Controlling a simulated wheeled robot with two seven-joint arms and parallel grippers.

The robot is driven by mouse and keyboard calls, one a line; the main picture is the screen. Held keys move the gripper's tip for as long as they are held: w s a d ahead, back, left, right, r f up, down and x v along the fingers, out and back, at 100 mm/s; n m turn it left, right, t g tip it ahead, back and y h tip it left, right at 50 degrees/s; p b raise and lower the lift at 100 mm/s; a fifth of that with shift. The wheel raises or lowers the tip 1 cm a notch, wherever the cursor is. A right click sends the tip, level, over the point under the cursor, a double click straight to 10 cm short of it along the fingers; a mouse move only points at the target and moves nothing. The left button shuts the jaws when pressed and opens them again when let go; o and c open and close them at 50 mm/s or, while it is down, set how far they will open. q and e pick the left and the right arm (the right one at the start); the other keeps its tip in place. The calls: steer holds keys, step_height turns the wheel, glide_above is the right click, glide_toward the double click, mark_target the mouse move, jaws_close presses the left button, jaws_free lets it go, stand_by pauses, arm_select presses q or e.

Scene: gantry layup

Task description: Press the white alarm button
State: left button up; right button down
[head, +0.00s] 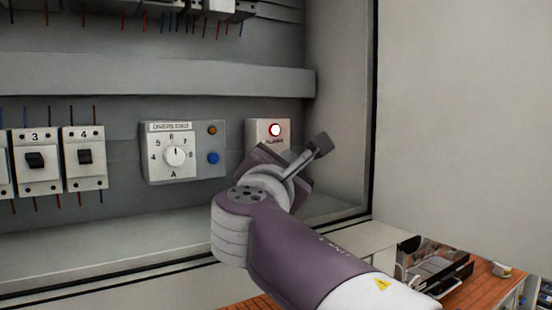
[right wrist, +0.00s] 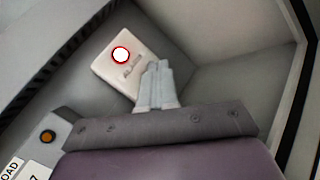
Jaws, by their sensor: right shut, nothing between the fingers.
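The white alarm button (head: 275,130) has a red ring and sits on a light grey box on the cabinet's back wall, near the right inner corner. In the right wrist view the button (right wrist: 121,55) shows clear, with partly legible lettering below it on the box. My right gripper (head: 323,143) is in front of and just below right of the button box in the head view. In the right wrist view its fingers (right wrist: 157,82) are together and empty, their tips over the box's lower edge, apart from the button in the picture. My left gripper is not in view.
An overload box (head: 184,181) with a dial, an orange lamp (head: 212,130) and a blue button (head: 213,158) is left of the alarm box. Breakers (head: 84,159) stand further left. The cabinet's side wall (head: 340,100) is close on the right. A tray (head: 435,270) lies on a table below.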

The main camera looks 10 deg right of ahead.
steer(key=shift+w+a, duration=0.1)
steer(key=shift+w, duration=0.3)
steer(key=shift+w+a, duration=0.15)
steer(key=shift+w, duration=0.2)
stand_by(0.8)
steer(key=shift+s, duration=0.1)
steer(key=shift+s+f, duration=0.1)
steer(key=shift+s, duration=0.25)
steer(key=shift+s+d+b, duration=0.15)
steer(key=shift+d+b, duration=0.05)
steer(key=shift+b, duration=0.15)
steer(key=shift+s, duration=0.15)
